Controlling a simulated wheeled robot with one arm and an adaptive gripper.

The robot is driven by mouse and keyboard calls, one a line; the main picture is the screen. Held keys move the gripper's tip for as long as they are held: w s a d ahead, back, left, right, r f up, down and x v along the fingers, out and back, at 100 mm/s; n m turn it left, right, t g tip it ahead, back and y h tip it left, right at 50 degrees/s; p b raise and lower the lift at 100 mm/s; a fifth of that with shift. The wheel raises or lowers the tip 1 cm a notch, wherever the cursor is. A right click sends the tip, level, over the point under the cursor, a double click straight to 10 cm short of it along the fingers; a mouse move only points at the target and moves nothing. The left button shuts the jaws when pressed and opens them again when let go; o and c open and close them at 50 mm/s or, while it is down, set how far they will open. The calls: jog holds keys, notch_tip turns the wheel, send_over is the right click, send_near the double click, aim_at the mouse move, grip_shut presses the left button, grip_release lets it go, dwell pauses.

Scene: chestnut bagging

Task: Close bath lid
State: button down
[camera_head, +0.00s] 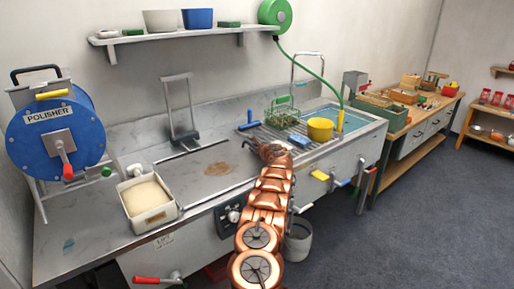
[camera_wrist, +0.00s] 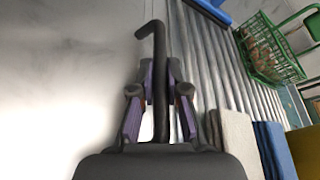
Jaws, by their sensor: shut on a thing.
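My gripper (camera_head: 272,152) is over the worktop at the left edge of the ridged drainboard (camera_head: 262,135). In the wrist view my gripper (camera_wrist: 160,105) is shut on a dark bent rod (camera_wrist: 157,60), with a finger on each side of it. The rod's hooked end sticks out beyond the fingers. I cannot tell whether this rod is the handle of the bath lid. No bath lid can be made out for sure. The flat metal worktop (camera_head: 160,171) has a brown stain (camera_head: 217,168). My arm hides part of the worktop's front.
The basin (camera_head: 352,118) lies right of the drainboard, with a green wire basket (camera_head: 281,115) and yellow bowl (camera_head: 320,129) nearby. An upright metal frame (camera_head: 179,108) stands at the back. A blue polisher (camera_head: 57,132) and filled tray (camera_head: 148,199) are at left.

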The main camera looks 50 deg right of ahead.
jog(key=shift+w+a+f, duration=0.2)
jog(key=shift+w+a, duration=0.05)
jog(key=c, duration=1.2)
grip_release()
jog(key=shift+f, duration=0.1)
jog(key=shift+c, duration=0.2)
jog(key=shift+o, duration=0.3)
jog(key=shift+s+d, duration=0.15)
jog(key=shift+s, duration=0.15)
